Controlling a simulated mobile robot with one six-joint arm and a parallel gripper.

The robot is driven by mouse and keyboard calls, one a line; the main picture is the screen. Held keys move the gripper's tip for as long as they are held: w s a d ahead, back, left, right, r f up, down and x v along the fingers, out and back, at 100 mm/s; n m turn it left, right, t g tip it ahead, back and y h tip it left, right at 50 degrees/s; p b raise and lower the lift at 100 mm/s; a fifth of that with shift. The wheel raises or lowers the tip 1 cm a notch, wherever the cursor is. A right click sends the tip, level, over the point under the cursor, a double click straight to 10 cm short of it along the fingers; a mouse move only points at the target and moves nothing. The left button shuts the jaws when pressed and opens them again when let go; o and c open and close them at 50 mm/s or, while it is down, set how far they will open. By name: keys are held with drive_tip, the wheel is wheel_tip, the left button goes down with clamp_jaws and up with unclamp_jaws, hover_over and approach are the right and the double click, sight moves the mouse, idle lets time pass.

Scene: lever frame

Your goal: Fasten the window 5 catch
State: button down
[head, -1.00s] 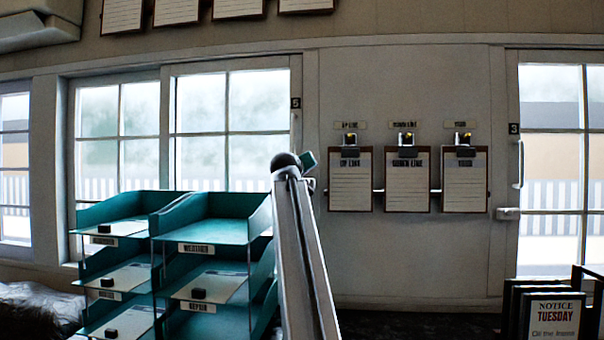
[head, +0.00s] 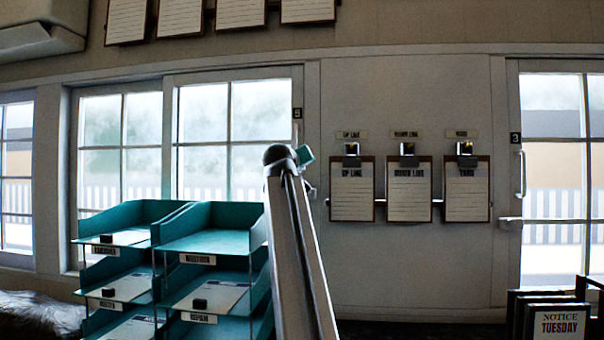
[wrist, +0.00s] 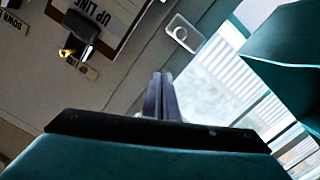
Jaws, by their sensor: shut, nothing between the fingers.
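Window 5 (head: 232,130) is the white-framed pane behind the teal trays, with its number plate (head: 297,113) at the upper right of its frame. A small grey fitting on that frame, apparently the catch (head: 310,190), shows just right of my arm in the head view. My gripper (wrist: 161,78) is shut and empty, apart from the plate. In the head view my arm hides the fingers. Whether the catch is fastened I cannot tell.
Teal letter trays (head: 205,240) stand in front of the window, left of my arm. Several clipboards, one reading UP LINE (head: 352,195), hang on the wall to the right. Door 3 (head: 555,180) and a notice stand (head: 556,322) are at far right.

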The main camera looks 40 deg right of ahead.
drive_tip(key=shift+b+v, duration=0.35)
drive_tip(key=shift+v, duration=2.15)
drive_tip(key=shift+d, duration=0.1)
